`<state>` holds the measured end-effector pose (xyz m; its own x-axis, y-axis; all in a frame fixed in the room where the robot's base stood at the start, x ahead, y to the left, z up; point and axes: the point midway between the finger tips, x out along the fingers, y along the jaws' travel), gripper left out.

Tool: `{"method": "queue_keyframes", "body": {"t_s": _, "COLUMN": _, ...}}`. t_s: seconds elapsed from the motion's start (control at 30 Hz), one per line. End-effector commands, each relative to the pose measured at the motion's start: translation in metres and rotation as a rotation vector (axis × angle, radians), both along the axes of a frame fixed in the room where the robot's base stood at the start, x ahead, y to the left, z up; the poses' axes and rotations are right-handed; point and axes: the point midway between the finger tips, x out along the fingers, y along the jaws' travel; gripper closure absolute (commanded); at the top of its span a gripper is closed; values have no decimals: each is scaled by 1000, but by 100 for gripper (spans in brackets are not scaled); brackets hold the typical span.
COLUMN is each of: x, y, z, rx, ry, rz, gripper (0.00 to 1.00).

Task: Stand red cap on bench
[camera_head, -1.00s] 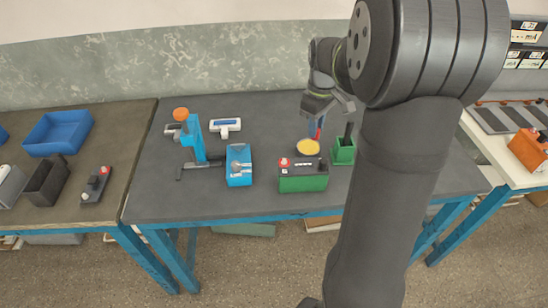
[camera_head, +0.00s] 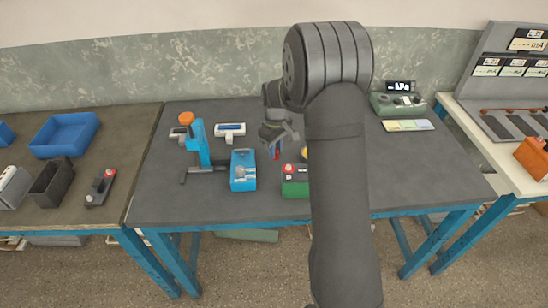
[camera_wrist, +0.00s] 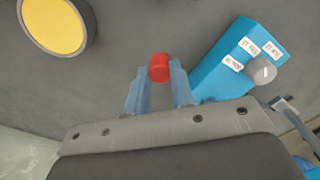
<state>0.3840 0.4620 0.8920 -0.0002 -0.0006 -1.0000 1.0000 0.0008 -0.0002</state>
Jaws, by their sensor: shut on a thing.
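The red cap (camera_wrist: 159,67) is a small red cylinder in the wrist view. My gripper (camera_wrist: 159,90) is shut on it, with the cap between the tips of its two blue-grey fingers. In the head view my gripper (camera_head: 276,147) hangs over the dark bench (camera_head: 224,206), just right of a blue box. I cannot tell from these views how far the cap is above the bench top.
The blue box (camera_head: 243,170) with a grey knob stands close left of my gripper. A green box (camera_head: 294,186) with a red top part and a yellow disc (camera_wrist: 52,25) are close by. A blue stand (camera_head: 201,145) with an orange top is further left.

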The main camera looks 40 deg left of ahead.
Motion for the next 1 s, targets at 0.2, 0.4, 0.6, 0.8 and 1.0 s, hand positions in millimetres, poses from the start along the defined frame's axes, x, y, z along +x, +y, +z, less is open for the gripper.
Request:
{"method": "queue_keyframes", "body": {"t_s": 0.2, "x": -2, "y": 5, "z": -13, "rx": -1, "ry": 1, "rz": -1, "gripper": 98}}
{"method": "queue_keyframes", "body": {"t_s": 0.4, "x": -2, "y": 5, "z": -41, "rx": -1, "ry": 1, "rz": -1, "gripper": 98}}
{"method": "queue_keyframes", "body": {"t_s": 0.6, "x": -2, "y": 5, "z": -43, "rx": 1, "ry": -1, "rz": -1, "gripper": 98}}
{"method": "queue_keyframes", "body": {"t_s": 0.8, "x": -2, "y": 5, "z": -47, "rx": 0, "ry": 0, "rz": -1, "gripper": 98}}
{"method": "queue_keyframes", "body": {"t_s": 1.0, "x": -2, "y": 5, "z": -46, "rx": 1, "ry": -1, "rz": -1, "gripper": 57}}
